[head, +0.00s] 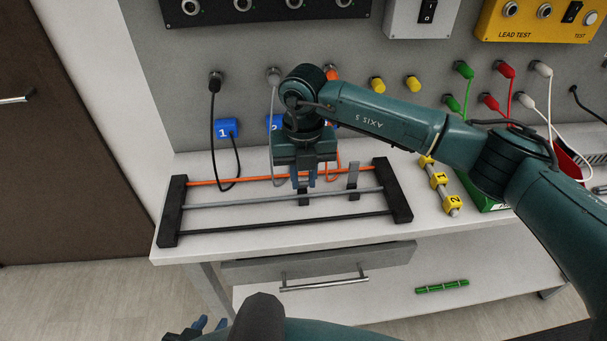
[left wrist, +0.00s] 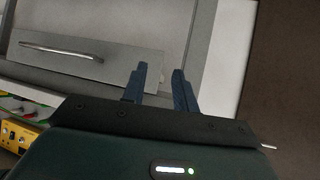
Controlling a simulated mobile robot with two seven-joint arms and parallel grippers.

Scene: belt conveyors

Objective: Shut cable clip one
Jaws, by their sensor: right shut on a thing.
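A black rack (head: 172,212) on the bench carries an orange cable (head: 225,181), a grey cable (head: 235,203) and a black cable (head: 260,226). A dark grey clip (head: 304,198) crosses the upper cables below my right gripper (head: 303,182). A lighter clip (head: 353,180) stands upright to its right. I see no numbers on the clips. My right gripper points down and is shut on the dark grey clip; its fingers hide the clip's upper part. My left gripper (head: 207,323) is low in front of the bench; the left wrist view shows its fingers (left wrist: 160,85) apart and empty.
Blue tag 1 (head: 227,127) hangs on a black lead behind the rack. Yellow numbered blocks (head: 439,180) lie right of the rack. A drawer (head: 320,265) is under the bench front, above a shelf with a green rod (head: 442,286). My right arm spans the bench's right side.

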